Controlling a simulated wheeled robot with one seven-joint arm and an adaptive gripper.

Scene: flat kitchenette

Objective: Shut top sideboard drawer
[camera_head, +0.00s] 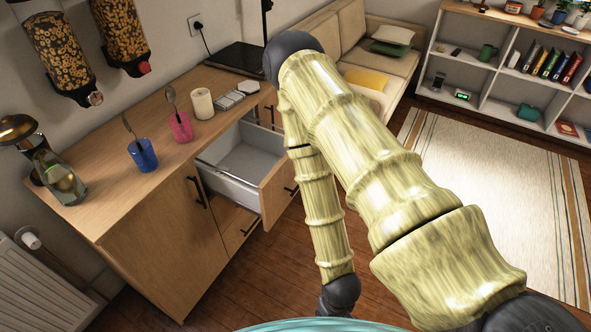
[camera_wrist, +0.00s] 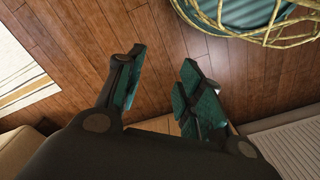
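The wooden sideboard (camera_head: 130,215) stands along the left wall. Its top drawer (camera_head: 279,190) is pulled well out, so the grey inside shows; part of the opening is behind my arm. The drawer front has a dark handle, partly hidden by my arm. A lower drawer (camera_head: 237,229) beneath it looks shut. In the wrist view my gripper (camera_wrist: 163,60) is open and empty, its two teal-padded fingers apart over the wooden floor. The gripper cannot be made out in the head view, and the top drawer cannot be made out for sure in the wrist view.
A radiator (camera_head: 40,285) is at lower left. A sofa (camera_head: 345,50) and shelf (camera_head: 500,65) stand behind. Rug (camera_head: 500,185) and floor are clear.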

